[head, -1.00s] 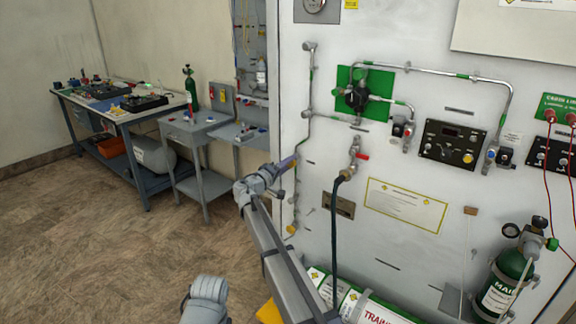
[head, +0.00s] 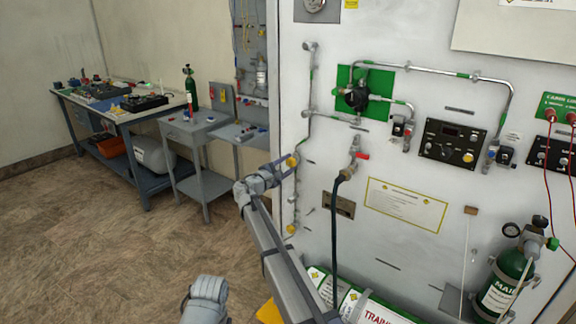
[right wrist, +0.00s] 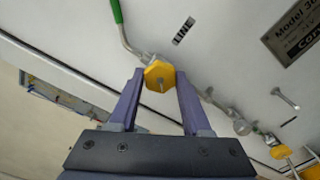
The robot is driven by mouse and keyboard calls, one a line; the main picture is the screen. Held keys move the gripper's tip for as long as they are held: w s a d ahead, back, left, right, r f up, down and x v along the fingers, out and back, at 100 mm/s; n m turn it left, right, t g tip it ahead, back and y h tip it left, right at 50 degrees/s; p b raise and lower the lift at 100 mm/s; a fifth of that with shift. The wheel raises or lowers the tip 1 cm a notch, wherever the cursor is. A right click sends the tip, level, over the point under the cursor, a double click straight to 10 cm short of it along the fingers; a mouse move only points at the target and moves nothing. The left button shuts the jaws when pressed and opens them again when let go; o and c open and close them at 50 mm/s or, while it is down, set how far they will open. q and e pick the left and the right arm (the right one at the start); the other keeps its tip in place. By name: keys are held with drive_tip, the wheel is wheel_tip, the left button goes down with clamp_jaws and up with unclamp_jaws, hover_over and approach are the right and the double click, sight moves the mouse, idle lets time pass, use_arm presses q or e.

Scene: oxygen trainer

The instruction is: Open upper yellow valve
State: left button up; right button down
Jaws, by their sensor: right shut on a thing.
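The upper yellow valve (head: 292,161) is a knob on the left edge of the white panel, on a thin pipe. In the right wrist view its yellow hexagonal knob (right wrist: 159,76) sits between the fingertips. My right gripper (head: 286,165) is shut on this knob, with one purple finger on each side (right wrist: 160,85). The lower yellow valve (head: 291,228) is below it on the same panel edge, and it also shows at the right of the right wrist view (right wrist: 279,152).
A red-handled valve (head: 361,156) with a dark hose stands to the right of the gripper. A green cylinder (head: 506,281) is at the lower right. A grey side table (head: 199,126) and a workbench (head: 125,111) stand at the left. The floor between is clear.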

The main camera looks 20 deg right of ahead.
drive_tip(key=n, duration=0.4)
drive_tip(key=shift+n, duration=0.3)
drive_tip(key=shift+f+n, duration=0.1)
drive_tip(key=shift+n, duration=2.1)
drive_tip(key=shift+s, duration=0.1)
drive_tip(key=shift+c, duration=1.8)
unclamp_jaws()
drive_tip(key=v, duration=0.7)
drive_tip(key=shift+s+a, duration=0.2)
drive_tip(key=shift+a, duration=0.15)
